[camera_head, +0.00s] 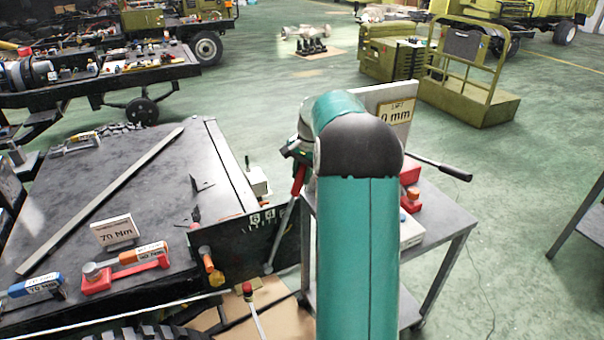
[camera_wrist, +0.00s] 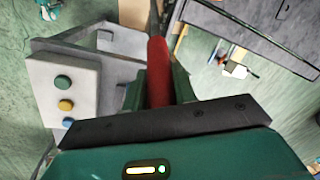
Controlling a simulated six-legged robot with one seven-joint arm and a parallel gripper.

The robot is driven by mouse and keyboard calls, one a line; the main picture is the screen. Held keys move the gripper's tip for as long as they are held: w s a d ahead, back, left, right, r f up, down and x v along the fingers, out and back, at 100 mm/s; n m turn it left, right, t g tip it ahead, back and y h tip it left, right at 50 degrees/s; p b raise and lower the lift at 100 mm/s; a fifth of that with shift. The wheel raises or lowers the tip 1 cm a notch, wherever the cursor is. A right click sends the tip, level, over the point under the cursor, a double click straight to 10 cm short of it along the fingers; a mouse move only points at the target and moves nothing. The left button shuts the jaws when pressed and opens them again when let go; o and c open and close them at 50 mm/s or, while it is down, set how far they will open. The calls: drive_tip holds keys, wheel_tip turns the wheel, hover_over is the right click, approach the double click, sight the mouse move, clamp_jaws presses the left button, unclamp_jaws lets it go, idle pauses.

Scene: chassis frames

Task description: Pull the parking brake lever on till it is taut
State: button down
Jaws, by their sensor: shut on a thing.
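The parking brake lever (camera_head: 298,180) has a red grip and a thin grey rod. The rod slants down and left to the floor area beside the dark chassis plate. My gripper (camera_head: 296,152) is at the top of the red grip, partly hidden behind my own teal arm. In the wrist view the red grip (camera_wrist: 158,68) stands between the two green fingers of my gripper (camera_wrist: 159,90), which is shut on it. The lever's foot is out of sight in the wrist view. How taut the brake is cannot be told.
A grey cart (camera_head: 445,225) with a "0 mm" sign (camera_head: 396,112) stands close on the right, partly behind my arm. A button box (camera_wrist: 68,92) shows left of the grip. The dark chassis deck (camera_head: 150,190) with red tools lies left. Green floor is open beyond.

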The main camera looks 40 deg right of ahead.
drive_tip(key=w+a+r+h, duration=0.1)
drive_tip(key=w+a+h, duration=0.1)
drive_tip(key=a, duration=0.6)
drive_tip(key=w+a+r+g+h, duration=0.1)
drive_tip(key=w+a+h, duration=0.1)
drive_tip(key=a, duration=0.5)
drive_tip(key=shift+w+a+h, duration=0.3)
drive_tip(key=shift+a, duration=0.05)
drive_tip(key=c, duration=1.1)
unclamp_jaws()
drive_tip(key=shift+r, duration=0.1)
drive_tip(key=v, duration=1.3)
drive_tip(key=shift+w+a+r, duration=0.15)
drive_tip(key=shift+w+r, duration=0.05)
drive_tip(key=shift+r, duration=0.25)
